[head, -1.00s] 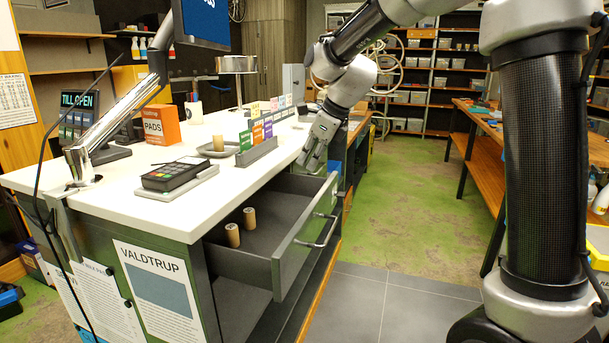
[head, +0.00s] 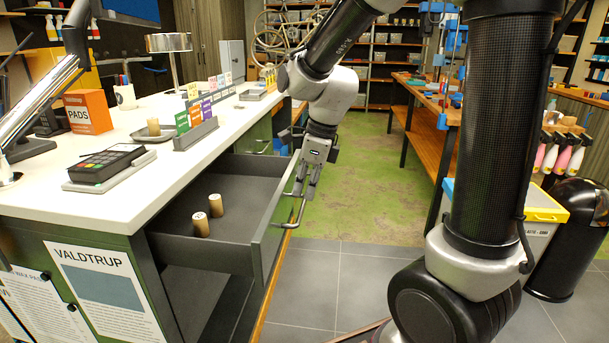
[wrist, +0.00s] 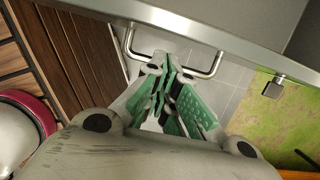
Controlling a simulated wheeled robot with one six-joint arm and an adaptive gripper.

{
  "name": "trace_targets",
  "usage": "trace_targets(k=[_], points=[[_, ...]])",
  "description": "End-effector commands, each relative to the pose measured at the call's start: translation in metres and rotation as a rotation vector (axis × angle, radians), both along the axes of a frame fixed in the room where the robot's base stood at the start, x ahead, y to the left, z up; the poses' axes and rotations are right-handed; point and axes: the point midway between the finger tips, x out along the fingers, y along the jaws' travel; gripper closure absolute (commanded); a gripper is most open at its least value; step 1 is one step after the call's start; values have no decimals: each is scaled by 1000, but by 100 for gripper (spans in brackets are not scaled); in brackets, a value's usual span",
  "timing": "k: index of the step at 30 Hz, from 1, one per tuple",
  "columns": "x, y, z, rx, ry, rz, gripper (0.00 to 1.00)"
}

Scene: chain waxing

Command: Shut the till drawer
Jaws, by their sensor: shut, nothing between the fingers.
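The till drawer (head: 262,222) stands pulled out of the white-topped counter, its grey interior showing. Its metal bar handle (head: 299,212) is on the outer face of the front panel. Two brown cylinders (head: 215,205) stand upright inside. My gripper (head: 309,192) is shut and empty, pointing down on the outer side of the drawer front, at the handle's height. In the wrist view my fingers (wrist: 164,66) overlap the middle of the handle bar (wrist: 207,72), below the panel edge (wrist: 190,35). I cannot tell whether they touch it.
The countertop (head: 150,195) carries a card terminal (head: 105,165), an orange box (head: 88,112) and a row of coloured packets (head: 195,115). A black bin (head: 570,240) stands at the right. Tiled floor (head: 330,270) is free in front of the drawer. A wooden workbench (head: 430,125) stands opposite.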

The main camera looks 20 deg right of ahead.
Motion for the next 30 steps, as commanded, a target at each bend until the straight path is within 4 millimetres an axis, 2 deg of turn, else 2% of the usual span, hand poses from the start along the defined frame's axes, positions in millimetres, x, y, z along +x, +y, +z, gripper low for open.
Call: trace_targets(k=[1, 6, 9, 15, 30], points=[[1, 3, -12, -1, 6, 1, 100], [5, 10, -46, -1, 4, 1, 100], [15, 26, -44, 0, -2, 5, 100], [24, 42, -44, 0, -2, 1, 100], [30, 51, -43, 1, -2, 2, 100]])
